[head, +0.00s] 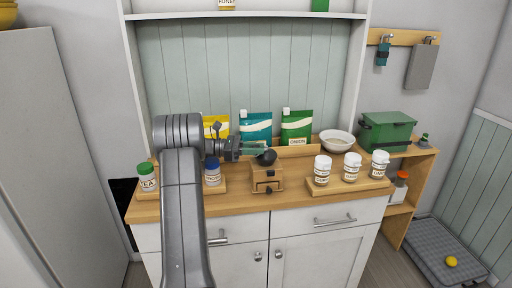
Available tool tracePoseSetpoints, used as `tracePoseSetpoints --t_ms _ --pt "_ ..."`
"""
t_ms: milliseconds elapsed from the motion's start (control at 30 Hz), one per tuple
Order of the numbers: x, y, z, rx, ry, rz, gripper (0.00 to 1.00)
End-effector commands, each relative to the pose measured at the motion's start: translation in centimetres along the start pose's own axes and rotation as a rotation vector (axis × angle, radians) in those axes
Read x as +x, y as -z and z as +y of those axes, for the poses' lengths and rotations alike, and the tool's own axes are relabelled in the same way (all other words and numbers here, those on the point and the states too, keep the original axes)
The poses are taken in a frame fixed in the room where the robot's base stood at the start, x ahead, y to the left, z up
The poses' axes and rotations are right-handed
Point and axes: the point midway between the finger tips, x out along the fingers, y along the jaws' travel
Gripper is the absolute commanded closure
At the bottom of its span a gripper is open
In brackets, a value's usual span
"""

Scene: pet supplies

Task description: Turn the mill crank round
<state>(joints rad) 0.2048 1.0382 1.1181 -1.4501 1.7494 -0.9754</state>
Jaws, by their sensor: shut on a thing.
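The mill (268,179) is a small wooden box with a dark-knobbed drawer in its front. It stands on the wooden counter top near the middle. A dark round part of its crank (267,157) shows at the top of the mill. My gripper (259,152) reaches in from the left, level with the top of the mill, and is shut on the crank. The fingers hide part of the crank, so its arm and exact angle cannot be made out.
Jars with white lids (352,167) stand on a wooden tray at the right; a green-lidded jar (147,177) and a blue-lidded jar (212,172) stand left. Yellow, teal and green bags (297,127) line the back. A white bowl (337,143) is behind right.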

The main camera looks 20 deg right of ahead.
Motion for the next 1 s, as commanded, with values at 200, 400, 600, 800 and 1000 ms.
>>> tracePoseSetpoints --t_ms 200,400,600,800,1000 --pt "0.0 -0.1 0.0 0.001 0.002 -0.002 1.0" --pt "0.0 -0.1 0.0 0.002 0.002 -0.002 0.65" --pt "0.0 -0.1 0.0 0.001 0.002 -0.001 0.53" --pt "0.0 -0.4 0.0 0.002 0.002 -0.001 0.53" --pt "0.0 -3.2 0.0 0.007 0.002 0.001 0.53"
